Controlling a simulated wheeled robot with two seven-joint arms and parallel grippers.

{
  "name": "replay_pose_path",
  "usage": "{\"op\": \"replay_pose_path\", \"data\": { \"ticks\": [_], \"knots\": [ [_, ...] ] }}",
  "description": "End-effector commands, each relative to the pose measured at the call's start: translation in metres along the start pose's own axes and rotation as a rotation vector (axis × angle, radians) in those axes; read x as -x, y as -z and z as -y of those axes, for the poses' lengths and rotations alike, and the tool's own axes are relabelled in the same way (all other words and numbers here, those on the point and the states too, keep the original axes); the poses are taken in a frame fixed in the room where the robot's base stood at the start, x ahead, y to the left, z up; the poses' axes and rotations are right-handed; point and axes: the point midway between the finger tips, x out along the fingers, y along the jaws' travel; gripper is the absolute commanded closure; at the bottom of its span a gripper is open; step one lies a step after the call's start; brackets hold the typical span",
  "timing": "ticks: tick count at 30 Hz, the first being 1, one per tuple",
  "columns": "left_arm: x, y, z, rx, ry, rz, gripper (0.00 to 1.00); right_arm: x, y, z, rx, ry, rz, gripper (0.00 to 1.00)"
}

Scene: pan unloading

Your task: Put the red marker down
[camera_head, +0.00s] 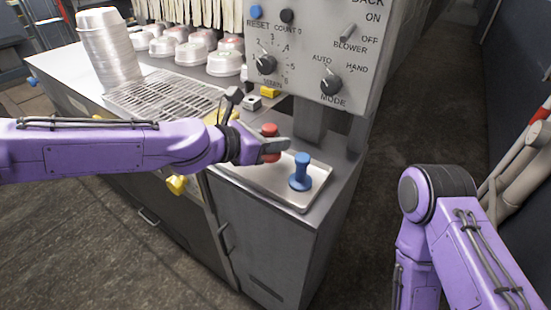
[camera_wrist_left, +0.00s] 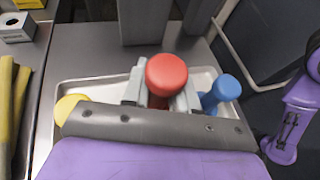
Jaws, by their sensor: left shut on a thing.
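The red marker (camera_head: 270,130) has a round knob top and stands upright between the fingers of my left gripper (camera_head: 272,147). In the left wrist view the red marker (camera_wrist_left: 166,76) sits between the grey fingers, which are shut on it. A blue marker (camera_head: 300,172) stands upright on the tray, to the right of the red one. In the wrist view a yellow marker (camera_wrist_left: 67,107) shows at the tray's left end, partly hidden by my gripper. My right gripper is out of view.
A control panel (camera_head: 322,50) on a post stands just behind the tray. A wire rack (camera_head: 165,93), a stack of pans (camera_head: 108,50) and several covered pans lie farther back left. Open floor lies right of the cabinet.

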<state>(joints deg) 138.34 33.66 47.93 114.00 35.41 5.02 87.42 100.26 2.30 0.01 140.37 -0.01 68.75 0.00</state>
Motion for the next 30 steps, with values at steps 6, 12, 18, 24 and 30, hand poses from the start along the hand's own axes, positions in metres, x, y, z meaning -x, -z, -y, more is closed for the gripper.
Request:
{"op": "replay_pose_path", "data": {
  "ticks": [6,12,18,24,30],
  "knots": [
    [-0.017,0.031,0.004,0.003,0.003,0.0,1.0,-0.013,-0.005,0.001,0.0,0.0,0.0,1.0],
    [-0.017,0.031,0.004,-0.001,0.002,0.001,1.0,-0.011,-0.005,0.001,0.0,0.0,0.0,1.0],
    [-0.018,0.034,0.004,0.0,0.003,-0.001,0.59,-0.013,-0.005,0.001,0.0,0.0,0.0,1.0],
    [-0.018,0.033,0.004,0.0,0.003,-0.001,0.47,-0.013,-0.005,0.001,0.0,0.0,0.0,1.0],
    [-0.013,0.03,0.003,0.0,0.002,0.0,0.47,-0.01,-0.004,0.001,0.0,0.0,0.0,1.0]
  ]
}}
